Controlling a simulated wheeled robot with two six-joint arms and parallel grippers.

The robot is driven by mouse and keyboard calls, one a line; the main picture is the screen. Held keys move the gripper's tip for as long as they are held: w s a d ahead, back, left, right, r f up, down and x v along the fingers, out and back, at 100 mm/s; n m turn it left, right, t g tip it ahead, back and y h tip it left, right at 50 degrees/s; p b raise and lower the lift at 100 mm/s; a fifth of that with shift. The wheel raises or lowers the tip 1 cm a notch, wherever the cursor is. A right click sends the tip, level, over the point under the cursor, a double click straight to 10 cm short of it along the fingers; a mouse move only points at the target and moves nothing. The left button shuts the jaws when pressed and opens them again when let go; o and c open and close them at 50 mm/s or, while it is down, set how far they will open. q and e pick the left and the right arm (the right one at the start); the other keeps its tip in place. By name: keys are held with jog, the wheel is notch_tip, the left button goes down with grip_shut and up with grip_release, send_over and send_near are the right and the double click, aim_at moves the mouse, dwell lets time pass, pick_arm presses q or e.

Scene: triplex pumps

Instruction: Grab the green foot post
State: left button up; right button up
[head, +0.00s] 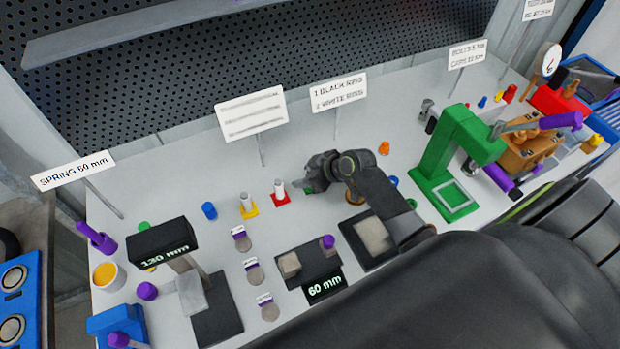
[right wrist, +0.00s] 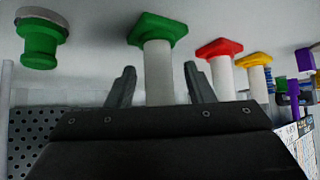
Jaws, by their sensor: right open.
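The green foot post shows in the right wrist view as a white shaft (right wrist: 158,72) with a square green foot (right wrist: 157,29). My right gripper (right wrist: 160,74) is open, with one finger on each side of the white shaft; I cannot tell whether either touches it. In the head view the right gripper (head: 309,182) is low over the table, right of the red foot post (head: 281,192), and mostly hides the green one. The red foot post (right wrist: 222,70) is just outside the right-hand finger in the wrist view. My left gripper is not seen.
A yellow foot post (head: 248,206) stands left of the red one, with a blue cap (head: 209,210) beyond it. A dark tray (head: 346,229) is in front of the gripper. A green press (head: 455,150) stands to the right. Sign stands line the back.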

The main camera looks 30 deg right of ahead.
jog(key=shift+f, duration=0.15)
grip_shut()
dwell(0.4)
